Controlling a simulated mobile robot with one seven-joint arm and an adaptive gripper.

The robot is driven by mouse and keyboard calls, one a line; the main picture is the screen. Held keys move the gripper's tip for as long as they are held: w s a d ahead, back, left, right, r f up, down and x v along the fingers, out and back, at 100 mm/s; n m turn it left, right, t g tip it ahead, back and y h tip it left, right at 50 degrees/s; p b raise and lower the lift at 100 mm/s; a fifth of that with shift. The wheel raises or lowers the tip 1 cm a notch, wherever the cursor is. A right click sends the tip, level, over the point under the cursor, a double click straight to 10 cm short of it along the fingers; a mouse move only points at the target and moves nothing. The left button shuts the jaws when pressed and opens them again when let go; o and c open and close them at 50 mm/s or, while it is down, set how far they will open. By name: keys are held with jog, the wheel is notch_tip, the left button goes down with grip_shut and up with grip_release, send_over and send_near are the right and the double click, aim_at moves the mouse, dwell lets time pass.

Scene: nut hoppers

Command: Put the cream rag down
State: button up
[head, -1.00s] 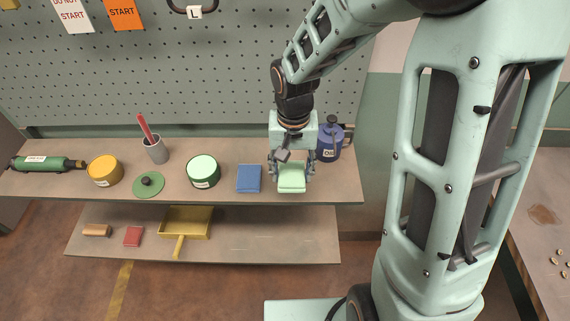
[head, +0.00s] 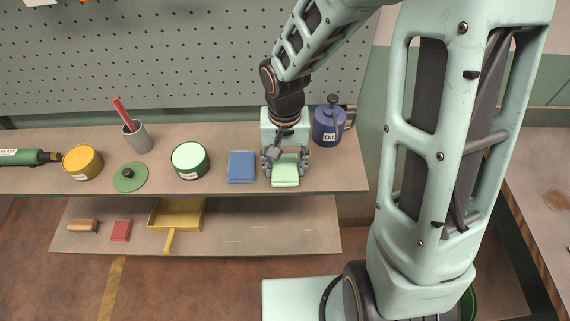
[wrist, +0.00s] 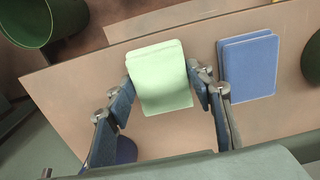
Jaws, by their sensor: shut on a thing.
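A folded pale green rag (head: 285,174) is between the fingers of my gripper (head: 285,160), near the front edge of the upper shelf (head: 215,187). No plainly cream rag shows; this pale green one is the rag held. In the wrist view the rag (wrist: 160,80) lies flat between both fingers (wrist: 165,90), which are shut on its sides. I cannot tell whether its underside touches the shelf. A folded blue rag (head: 241,167) lies on the shelf just left of it, apart from it, and also shows in the wrist view (wrist: 248,68).
A blue oil can (head: 325,127) stands close behind and right of my gripper. A green tin (head: 190,160), green lid (head: 130,177), yellow tin (head: 82,162) and grey cup (head: 138,138) stand further left. A lower shelf (head: 280,235) holds a yellow dustpan (head: 180,212). A pegboard rises behind.

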aim_at(285, 168)
jog(key=shift+f, duration=0.25)
jog(key=o, duration=1.2)
jog(key=shift+r, duration=0.1)
jog(key=shift+o, duration=0.2)
jog(key=shift+r, duration=0.1)
notch_tip(285, 168, up, 12)
